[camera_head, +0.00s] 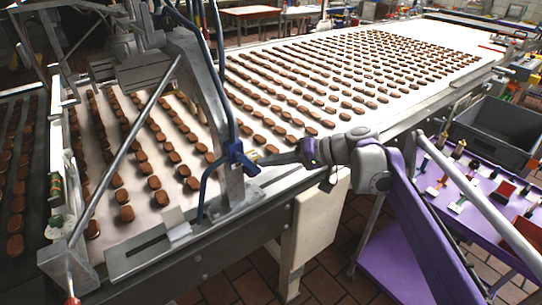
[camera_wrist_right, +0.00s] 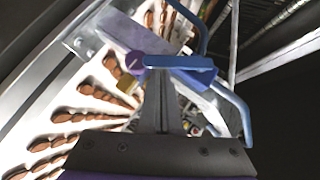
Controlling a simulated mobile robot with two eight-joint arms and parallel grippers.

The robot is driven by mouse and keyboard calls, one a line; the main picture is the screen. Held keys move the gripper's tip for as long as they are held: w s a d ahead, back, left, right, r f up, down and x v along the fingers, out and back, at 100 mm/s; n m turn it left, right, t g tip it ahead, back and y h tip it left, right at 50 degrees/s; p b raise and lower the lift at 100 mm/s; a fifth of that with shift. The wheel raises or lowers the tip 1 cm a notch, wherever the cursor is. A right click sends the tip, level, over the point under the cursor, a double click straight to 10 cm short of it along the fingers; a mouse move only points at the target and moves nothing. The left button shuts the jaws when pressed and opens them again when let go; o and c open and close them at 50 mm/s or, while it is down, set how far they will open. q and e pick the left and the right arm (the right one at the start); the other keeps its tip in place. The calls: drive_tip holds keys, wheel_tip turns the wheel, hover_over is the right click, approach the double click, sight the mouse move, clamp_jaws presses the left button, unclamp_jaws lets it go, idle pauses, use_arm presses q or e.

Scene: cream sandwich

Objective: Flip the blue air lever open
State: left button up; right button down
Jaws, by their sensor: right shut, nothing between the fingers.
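The blue air lever (camera_head: 240,157) is on the grey metal post beside the conveyor in the head view. My left gripper is out of view.
Blue hoses (camera_head: 226,75) run along the metal post (camera_head: 203,90). The white conveyor (camera_head: 310,125) carries rows of brown biscuits behind it. A purple cart (camera_head: 470,190) with small items and a dark grey crate (camera_head: 497,128) stand at the right.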

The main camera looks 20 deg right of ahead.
drive_tip(key=shift+s+a+f+m+y+b, duration=0.1)
drive_tip(key=shift+a+f+m+y+b, duration=0.25)
drive_tip(key=shift+f+y, duration=0.2)
drive_tip(key=shift+s+a+f+m+y+b, duration=0.15)
drive_tip(key=shift+f+m+y+b, duration=0.1)
drive_tip(key=shift+f+m+y, duration=0.25)
use_arm(q)
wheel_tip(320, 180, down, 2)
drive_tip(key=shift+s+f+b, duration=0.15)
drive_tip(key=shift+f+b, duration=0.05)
drive_tip(key=shift+b, duration=0.2)
use_arm(e)
drive_tip(key=shift+s+a+f+m+t+y, duration=0.15)
drive_tip(key=shift+a+f+m+y, duration=0.1)
drive_tip(key=shift+a+m+y, duration=0.2)
drive_tip(key=shift+s+a+f+m+t+y, duration=0.1)
drive_tip(key=shift+a+f+m+t+y, duration=0.15)
drive_tip(key=shift+y, duration=0.25)
drive_tip(key=shift+a, duration=0.2)
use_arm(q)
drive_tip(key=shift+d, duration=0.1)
use_arm(e)
drive_tip(key=shift+w+d, duration=0.1)
